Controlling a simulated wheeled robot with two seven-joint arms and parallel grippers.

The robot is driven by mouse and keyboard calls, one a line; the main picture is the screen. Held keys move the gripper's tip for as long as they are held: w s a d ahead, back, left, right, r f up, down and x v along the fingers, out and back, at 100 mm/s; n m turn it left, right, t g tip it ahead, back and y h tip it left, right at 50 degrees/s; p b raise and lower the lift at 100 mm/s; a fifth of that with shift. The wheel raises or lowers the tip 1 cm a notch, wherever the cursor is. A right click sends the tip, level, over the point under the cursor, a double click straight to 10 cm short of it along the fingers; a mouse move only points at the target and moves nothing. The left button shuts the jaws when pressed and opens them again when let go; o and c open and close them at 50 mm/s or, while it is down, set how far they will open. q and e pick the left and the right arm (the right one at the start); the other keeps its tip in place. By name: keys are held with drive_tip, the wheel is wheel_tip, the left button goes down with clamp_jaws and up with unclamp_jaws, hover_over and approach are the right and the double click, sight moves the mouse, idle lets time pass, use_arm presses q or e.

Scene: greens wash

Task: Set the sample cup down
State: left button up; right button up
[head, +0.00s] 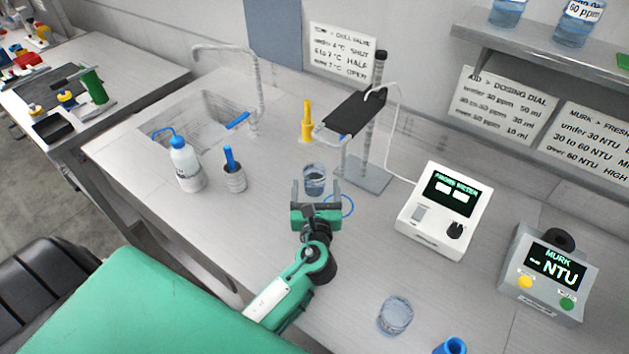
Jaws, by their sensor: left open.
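A small clear cup (314,178) with bluish liquid stands upright on the counter, near the middle. My left gripper (316,190) is open, with a finger on each side of the cup's near part. I cannot tell whether either finger touches it. A blue ring (345,205) lies on the counter just right of the gripper, partly hidden by it. A second clear cup (395,316) stands nearer the front edge. I cannot tell from labels which cup is the sample cup. My right gripper is not in view.
A white meter (445,212) and grey MURK meter (548,275) stand right. A wash bottle (186,165), a holder (233,178) and a sink (205,120) are left.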

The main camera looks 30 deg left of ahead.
sight(314, 163)
use_arm(q)
drive_tip(key=x, duration=0.2)
drive_tip(key=shift+w+a, duration=0.2)
drive_tip(key=shift+w, duration=0.1)
drive_tip(key=p+x, duration=0.2)
drive_tip(key=x, duration=0.2)
drive_tip(key=shift+a+f, duration=0.15)
drive_tip(key=shift+w+a+f, duration=0.15)
drive_tip(key=shift+w+a, duration=0.1)
drive_tip(key=shift+w, duration=0.2)
drive_tip(key=c, duration=1.2)
